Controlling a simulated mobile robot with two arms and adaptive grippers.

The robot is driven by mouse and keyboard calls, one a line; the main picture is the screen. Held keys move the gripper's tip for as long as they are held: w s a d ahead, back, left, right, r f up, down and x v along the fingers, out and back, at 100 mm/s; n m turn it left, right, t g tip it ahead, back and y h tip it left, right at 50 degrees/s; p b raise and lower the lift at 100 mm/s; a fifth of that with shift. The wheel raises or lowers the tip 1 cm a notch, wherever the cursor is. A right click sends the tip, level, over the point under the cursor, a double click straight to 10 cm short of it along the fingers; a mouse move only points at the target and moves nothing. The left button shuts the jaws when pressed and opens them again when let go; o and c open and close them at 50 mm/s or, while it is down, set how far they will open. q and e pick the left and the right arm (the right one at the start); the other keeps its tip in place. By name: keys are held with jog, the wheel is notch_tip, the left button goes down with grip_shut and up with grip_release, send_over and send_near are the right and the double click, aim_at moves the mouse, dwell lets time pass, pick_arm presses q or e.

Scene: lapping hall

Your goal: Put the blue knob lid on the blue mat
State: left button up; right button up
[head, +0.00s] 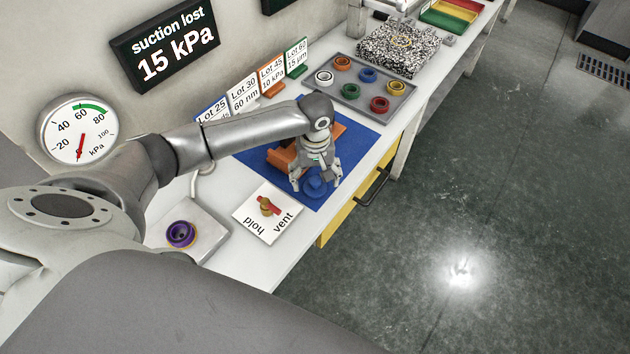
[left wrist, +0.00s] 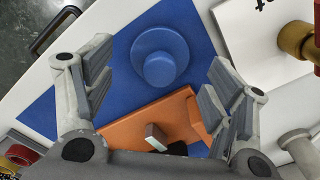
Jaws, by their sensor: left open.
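The blue knob lid (head: 314,186) is a round disc with a raised knob. It lies knob up over the near part of the blue mat (head: 355,142), and appears to rest on it. In the left wrist view the lid (left wrist: 161,54) shows whole against the mat (left wrist: 200,25). My left gripper (head: 315,180) points down just above the lid. Its fingers (left wrist: 160,62) are spread wide on either side of the lid, with a gap on both sides. My right gripper is not in view.
An orange block (head: 282,158) sits on the mat beside the lid. A hold/vent plate (head: 258,222) with a red handle lies close by. A grey tray (head: 398,108) with several coloured rings stands beyond the mat. Lot signs (head: 270,76) line the wall side.

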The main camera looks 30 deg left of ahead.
aim_at(315, 180)
pick_arm(q)
notch_tip(315, 180, up, 10)
jog(key=shift+b, duration=0.45)
jog(key=shift+f, duration=0.1)
